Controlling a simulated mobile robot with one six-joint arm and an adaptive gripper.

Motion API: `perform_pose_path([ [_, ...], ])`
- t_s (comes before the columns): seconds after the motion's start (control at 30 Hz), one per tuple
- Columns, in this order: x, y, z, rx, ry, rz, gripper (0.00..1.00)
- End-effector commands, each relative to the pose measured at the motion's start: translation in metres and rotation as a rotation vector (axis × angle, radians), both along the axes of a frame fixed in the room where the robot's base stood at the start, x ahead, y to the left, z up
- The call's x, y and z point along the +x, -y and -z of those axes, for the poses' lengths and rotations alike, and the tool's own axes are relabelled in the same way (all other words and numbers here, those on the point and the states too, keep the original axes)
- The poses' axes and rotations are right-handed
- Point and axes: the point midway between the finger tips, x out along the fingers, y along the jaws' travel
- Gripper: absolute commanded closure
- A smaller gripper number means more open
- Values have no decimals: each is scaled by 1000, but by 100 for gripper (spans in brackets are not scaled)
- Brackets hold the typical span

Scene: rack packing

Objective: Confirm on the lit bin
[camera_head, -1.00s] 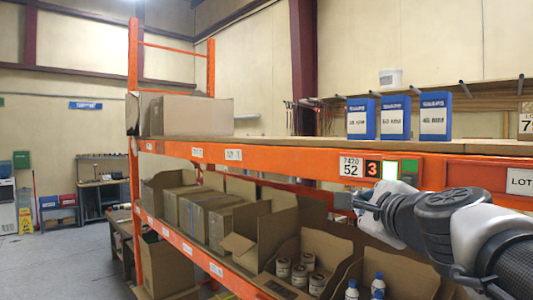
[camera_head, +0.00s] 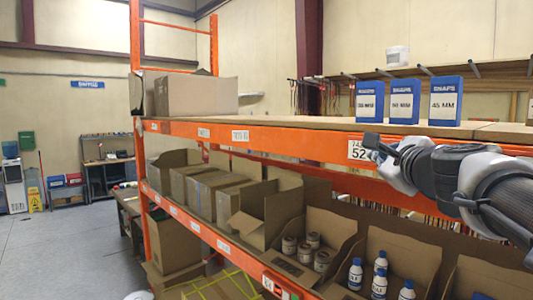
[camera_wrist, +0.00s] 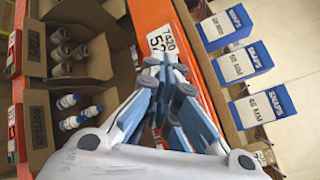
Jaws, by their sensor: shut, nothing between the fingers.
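A white label reading 7420 52 (camera_head: 360,150) is on the upper orange beam (camera_head: 280,137). It also shows in the wrist view (camera_wrist: 161,42), just beyond the fingertips. My gripper (camera_head: 374,148) is in front of the beam at that label and hides the red number display and the lit button beside it. In the wrist view my gripper (camera_wrist: 168,72) is shut and empty, its fingers pointing at the beam. I cannot tell whether the fingertips touch the button.
Several blue SNAPS boxes (camera_head: 403,101) stand on the shelf above the beam. Below are open cardboard bins with cans (camera_head: 290,246) and white bottles with blue caps (camera_head: 380,262). Another red and green module (camera_head: 277,286) is on the lower beam. The floor (camera_head: 70,245) at left is clear.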

Motion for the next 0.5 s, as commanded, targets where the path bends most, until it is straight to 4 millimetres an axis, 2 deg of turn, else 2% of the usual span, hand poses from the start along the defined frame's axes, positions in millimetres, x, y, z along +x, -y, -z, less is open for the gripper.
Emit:
perform_pose_path([
  [0.3,27,35,0,1,-1,1,100],
  [0.5,35,45,0,0,0,-1,100],
])
